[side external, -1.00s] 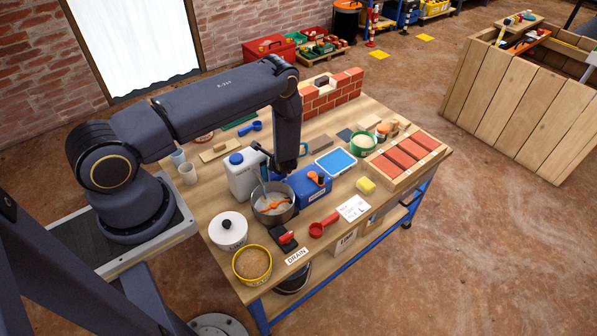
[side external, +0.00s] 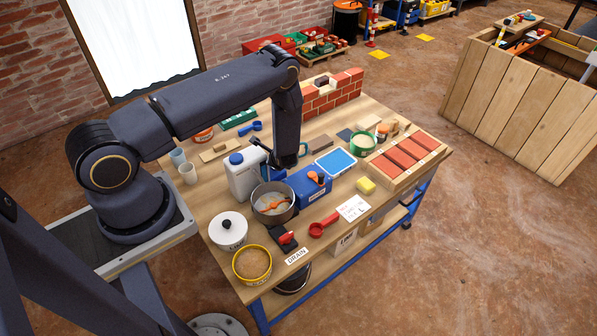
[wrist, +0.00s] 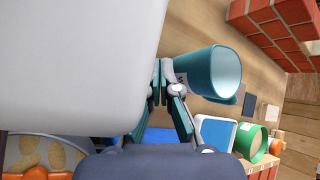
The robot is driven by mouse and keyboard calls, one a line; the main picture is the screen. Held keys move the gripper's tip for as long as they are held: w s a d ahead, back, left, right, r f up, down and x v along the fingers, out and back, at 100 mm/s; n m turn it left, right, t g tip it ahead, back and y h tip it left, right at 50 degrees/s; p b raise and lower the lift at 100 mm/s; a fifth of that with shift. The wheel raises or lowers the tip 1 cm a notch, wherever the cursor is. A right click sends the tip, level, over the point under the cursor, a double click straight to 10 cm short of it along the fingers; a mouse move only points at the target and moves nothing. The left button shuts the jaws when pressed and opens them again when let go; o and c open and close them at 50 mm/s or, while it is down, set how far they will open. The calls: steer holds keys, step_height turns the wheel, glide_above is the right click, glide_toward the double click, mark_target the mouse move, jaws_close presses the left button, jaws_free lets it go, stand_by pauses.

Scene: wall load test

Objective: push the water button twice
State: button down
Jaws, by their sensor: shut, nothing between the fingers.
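I cannot pick out a clear water button in either view. The white jug with a blue cap (side external: 243,174) stands on the bench behind the metal bowl, and its white body (wrist: 75,65) fills the left of the wrist view. My gripper (wrist: 160,72) is shut and empty beside the jug. A teal cup (wrist: 208,72) lies to the right of the fingertips in the wrist view, very close to them.
A metal bowl (side external: 273,212) with an orange tool inside is in front of the jug. A blue box (side external: 308,192) stands right of it. A brick wall (side external: 332,95) stands behind.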

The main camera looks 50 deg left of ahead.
steer(key=shift+r, duration=0.1)
steer(key=shift+r, duration=2.4)
steer(key=shift+r, duration=0.15)
step_height(320, 180, up, 4)
steer(key=shift+f, duration=0.25)
steer(key=shift+f, duration=4.4)
steer(key=shift+f, duration=0.45)
